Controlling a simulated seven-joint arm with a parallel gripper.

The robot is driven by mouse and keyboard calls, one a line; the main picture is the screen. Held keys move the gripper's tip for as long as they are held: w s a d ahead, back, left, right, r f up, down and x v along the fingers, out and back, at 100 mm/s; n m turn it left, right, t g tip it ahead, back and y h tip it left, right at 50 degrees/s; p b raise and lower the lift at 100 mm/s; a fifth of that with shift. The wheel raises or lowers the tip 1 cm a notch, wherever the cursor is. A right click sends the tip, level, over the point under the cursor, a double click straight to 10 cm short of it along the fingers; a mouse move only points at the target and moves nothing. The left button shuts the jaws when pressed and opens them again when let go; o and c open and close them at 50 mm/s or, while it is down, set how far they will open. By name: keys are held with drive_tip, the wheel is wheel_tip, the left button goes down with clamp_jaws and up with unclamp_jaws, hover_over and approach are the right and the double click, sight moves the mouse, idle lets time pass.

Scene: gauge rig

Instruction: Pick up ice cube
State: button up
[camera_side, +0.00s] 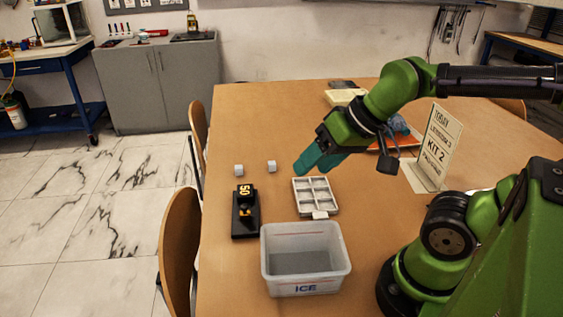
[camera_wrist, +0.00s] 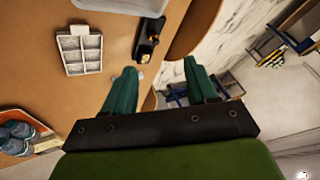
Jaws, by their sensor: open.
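Two small whitish cubes, a left one (camera_side: 239,170) and a right one (camera_side: 271,166), sit apart on the table, left of my gripper in the side view. A grey-white tray with square compartments (camera_side: 335,206) lies below my gripper there; it also shows in the wrist view (camera_wrist: 83,56). A small pale block (camera_side: 320,215) is at the tray's near edge. My gripper (camera_side: 308,168) has teal fingers, apart and empty, above the table behind the tray. In the wrist view my gripper (camera_wrist: 160,66) has a small pale patch beside its left fingertip, too small to identify.
A clear bin marked ICE (camera_side: 305,288) stands in front of the tray. A black device with yellow digits (camera_side: 245,222) stands left of it. A KIT 2 sign (camera_side: 436,145) and an orange tray (camera_wrist: 40,128) are at the right in the side view. Chairs (camera_side: 180,240) line the left edge.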

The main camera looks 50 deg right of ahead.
drive_tip(key=w+d+f+m+g+h, duration=0.1)
drive_tip(key=w+f+g, duration=0.1)
drive_tip(key=w, duration=0.4)
drive_tip(key=w+d+f+g, duration=0.1)
drive_tip(key=w+d, duration=0.1)
drive_tip(key=w, duration=0.5)
drive_tip(key=m+h, duration=0.4)
approach(239, 166)
drive_tip(key=shift+w+f+g, duration=0.15)
drive_tip(key=shift+f, duration=0.45)
drive_tip(key=shift+w+f+g, duration=0.15)
drive_tip(key=shift+w+f, duration=0.05)
drive_tip(key=shift+f, duration=0.45)
drive_tip(key=shift+x, duration=3.1)
drive_tip(key=shift+w+d+r, duration=0.1)
drive_tip(key=shift+w+d, duration=0.1)
clamp_jaws()
